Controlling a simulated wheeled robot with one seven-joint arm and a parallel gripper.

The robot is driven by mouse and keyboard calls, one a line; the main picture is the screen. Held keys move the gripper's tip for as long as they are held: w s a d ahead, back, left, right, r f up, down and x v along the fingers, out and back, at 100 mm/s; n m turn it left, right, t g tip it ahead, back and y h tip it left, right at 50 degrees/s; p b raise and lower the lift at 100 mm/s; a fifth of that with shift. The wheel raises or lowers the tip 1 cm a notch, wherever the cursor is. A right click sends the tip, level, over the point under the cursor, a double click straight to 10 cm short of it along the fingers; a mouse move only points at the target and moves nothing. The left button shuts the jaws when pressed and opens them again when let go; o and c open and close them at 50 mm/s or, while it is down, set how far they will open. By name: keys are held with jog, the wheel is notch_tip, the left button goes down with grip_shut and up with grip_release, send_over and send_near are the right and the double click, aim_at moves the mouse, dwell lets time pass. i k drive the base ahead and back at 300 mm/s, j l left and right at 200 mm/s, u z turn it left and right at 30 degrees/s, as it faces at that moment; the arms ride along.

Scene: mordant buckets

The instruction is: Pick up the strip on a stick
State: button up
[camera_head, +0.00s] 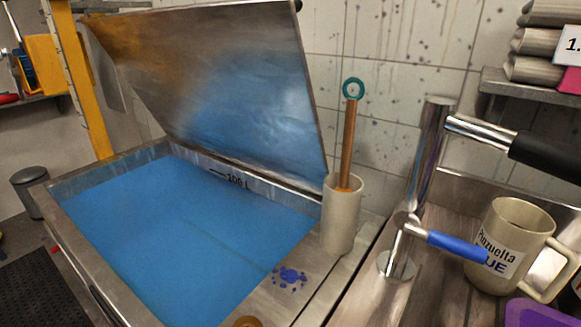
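A brown wooden stick (348,145) stands nearly upright in a tall beige cylindrical holder (341,222). A teal ring (353,80) tops the stick. Its lower end is hidden inside the holder, and no strip shows clearly on the part in view. This is the only stick that I can make out. The holder stands on the metal ledge at the right of an open vat (250,300) of blue liquid. My gripper is not in view.
The vat's metal lid (215,95) is raised behind, close to the stick's left. Right of the holder are a chrome tap (432,150) with a blue lever (447,243) and a beige mug (508,250). Blue spots (290,275) mark the ledge.

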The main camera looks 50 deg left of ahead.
aim_at(351, 103)
jog(key=u, duration=1.2)
